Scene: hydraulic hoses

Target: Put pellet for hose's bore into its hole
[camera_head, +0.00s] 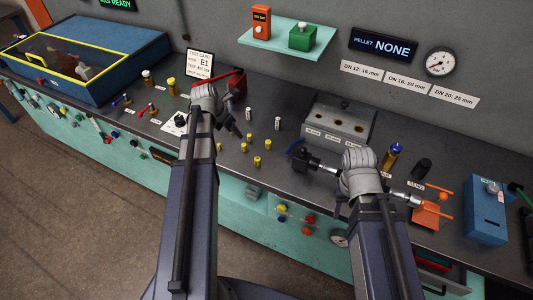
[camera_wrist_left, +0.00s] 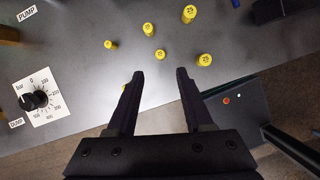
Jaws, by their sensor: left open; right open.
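My left gripper (camera_head: 236,128) is open above the bench, beside the loose pellets. In the left wrist view its fingers (camera_wrist_left: 160,90) are apart with nothing held between them. Several yellow pellets (camera_head: 257,161) stand in front of them, also visible in the left wrist view (camera_wrist_left: 160,54); two larger ones, including this one (camera_wrist_left: 204,60), appear marked 25. Silver pellets (camera_head: 278,123) stand farther back. The grey block (camera_head: 353,107) has dark round holes and labels along its front. A hose end with a silver fitting (camera_head: 325,167) shows beside my right wrist. My right gripper (camera_head: 341,205) is open, mostly hidden by its wrist.
The sign (camera_head: 383,46) reads PELLET NONE; a test card (camera_head: 200,63) shows E1. A blue bin (camera_head: 95,62) stands left, a blue box (camera_head: 486,213) right. A bar dial (camera_wrist_left: 36,99) and bench edge flank my left gripper. An orange stand (camera_head: 427,215) stands right.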

